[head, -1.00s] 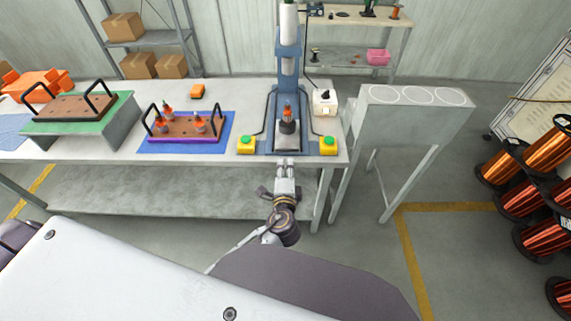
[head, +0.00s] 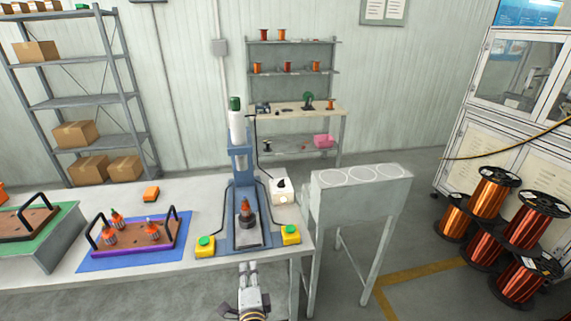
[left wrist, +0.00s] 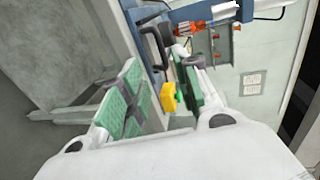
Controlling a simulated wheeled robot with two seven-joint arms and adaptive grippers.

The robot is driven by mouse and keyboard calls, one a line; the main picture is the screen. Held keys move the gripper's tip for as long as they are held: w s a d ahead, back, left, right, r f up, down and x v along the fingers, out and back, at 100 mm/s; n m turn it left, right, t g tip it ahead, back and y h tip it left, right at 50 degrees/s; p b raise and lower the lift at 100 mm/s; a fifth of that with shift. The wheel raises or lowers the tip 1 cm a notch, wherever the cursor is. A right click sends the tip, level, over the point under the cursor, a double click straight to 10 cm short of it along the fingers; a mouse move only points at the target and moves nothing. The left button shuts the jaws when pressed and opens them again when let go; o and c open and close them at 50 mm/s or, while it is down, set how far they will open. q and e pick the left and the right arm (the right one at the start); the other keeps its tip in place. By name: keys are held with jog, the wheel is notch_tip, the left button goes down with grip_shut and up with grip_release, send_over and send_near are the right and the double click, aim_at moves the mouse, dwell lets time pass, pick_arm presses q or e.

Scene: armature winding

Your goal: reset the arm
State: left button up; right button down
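My left gripper (head: 248,268) is in front of the table's near edge, below the press (head: 240,165) in the head view. In the left wrist view its two green-padded fingers (left wrist: 158,88) stand apart with nothing held between them. An armature (head: 247,212) with an orange winding stands upright on the press base, apart from the gripper. Yellow button boxes stand left (head: 205,246) and right (head: 290,235) of the press. One yellow box (left wrist: 168,97) shows beyond the fingers in the wrist view. My right gripper is in neither view.
A purple-edged tray (head: 135,242) with several armatures lies on a blue mat (head: 93,263) to the left. A white box with a black knob (head: 282,190) stands behind the right button box. A grey stand (head: 361,185) is to the right, with copper spools (head: 490,195) beyond.

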pick_arm(q)
jog(key=s+a+f+n+g, duration=0.4)
jog(key=s+a+n+g, duration=0.2)
jog(key=a+n, duration=0.2)
jog(key=s+n+g+h, duration=0.4)
jog(key=s+n+g, duration=0.1)
jog(key=s, duration=0.6)
notch_tip(320, 180, down, 34)
jog(key=s+g, duration=0.2)
jog(key=s, duration=0.1)
jog(key=s+a+f, duration=0.3)
jog(key=s+f, duration=0.7)
jog(key=s+a+f, duration=0.4)
jog(key=s+f, duration=0.5)
jog(key=s, duration=0.2)
jog(key=shift+f+m+g, duration=0.3)
jog(key=shift+f+m, duration=0.05)
jog(key=shift+m, duration=0.05)
